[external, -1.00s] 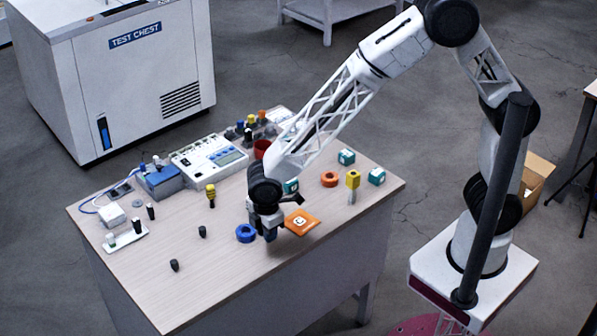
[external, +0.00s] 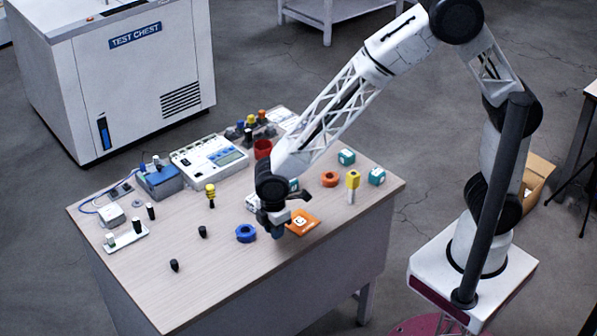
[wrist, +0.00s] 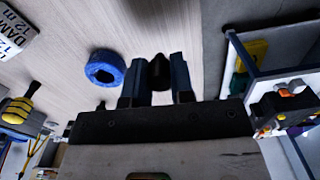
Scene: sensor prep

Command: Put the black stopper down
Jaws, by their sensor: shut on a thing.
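The blue ring also shows in the wrist view (wrist: 105,68). A white strip (external: 126,239) is at left. The front left tabletop is mostly clear.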

